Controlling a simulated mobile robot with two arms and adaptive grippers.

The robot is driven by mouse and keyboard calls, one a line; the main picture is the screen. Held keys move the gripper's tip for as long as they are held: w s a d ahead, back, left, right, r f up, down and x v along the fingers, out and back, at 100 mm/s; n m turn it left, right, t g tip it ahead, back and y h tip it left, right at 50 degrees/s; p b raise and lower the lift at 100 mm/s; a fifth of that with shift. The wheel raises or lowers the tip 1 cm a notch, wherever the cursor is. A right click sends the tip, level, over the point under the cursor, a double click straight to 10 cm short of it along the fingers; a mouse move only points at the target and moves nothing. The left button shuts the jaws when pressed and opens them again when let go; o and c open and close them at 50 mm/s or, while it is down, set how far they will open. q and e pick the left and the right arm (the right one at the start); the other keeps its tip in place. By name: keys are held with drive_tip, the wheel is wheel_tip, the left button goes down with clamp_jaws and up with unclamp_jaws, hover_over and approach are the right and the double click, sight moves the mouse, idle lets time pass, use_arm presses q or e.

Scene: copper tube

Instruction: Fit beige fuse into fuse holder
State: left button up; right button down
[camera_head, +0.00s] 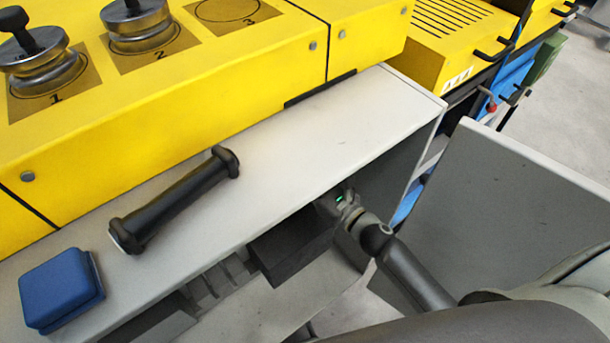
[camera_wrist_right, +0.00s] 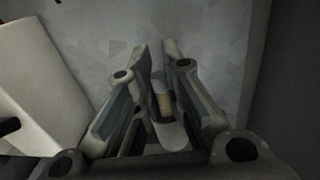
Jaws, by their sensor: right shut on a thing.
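My right gripper (camera_wrist_right: 156,50) is shut on a small cylinder with a beige band, the beige fuse (camera_wrist_right: 164,103), in the right wrist view. Its pale end points toward the palm, and the fingers partly cover it. In the head view my right arm comes in from the lower right. Its wrist, with a small green light, is at the front edge of the grey worktop; the fuse is hidden there. I cannot identify the fuse holder with certainty in either view. My left gripper is not in view.
On the grey worktop (camera_head: 300,150) lie a black bar with thick ends (camera_head: 180,200) and a blue box (camera_head: 58,290). A yellow cabinet (camera_head: 200,110) with metal weights (camera_head: 140,25) stands behind. A grey panel (camera_head: 510,200) stands at right. The worktop's right part is clear.

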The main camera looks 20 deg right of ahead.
drive_tip(key=shift+f, duration=0.25)
drive_tip(key=c, duration=1.5)
unclamp_jaws()
drive_tip(key=shift+r, duration=0.1)
drive_tip(key=shift+r, duration=0.25)
drive_tip(key=b+v, duration=0.1)
drive_tip(key=v, duration=1.1)
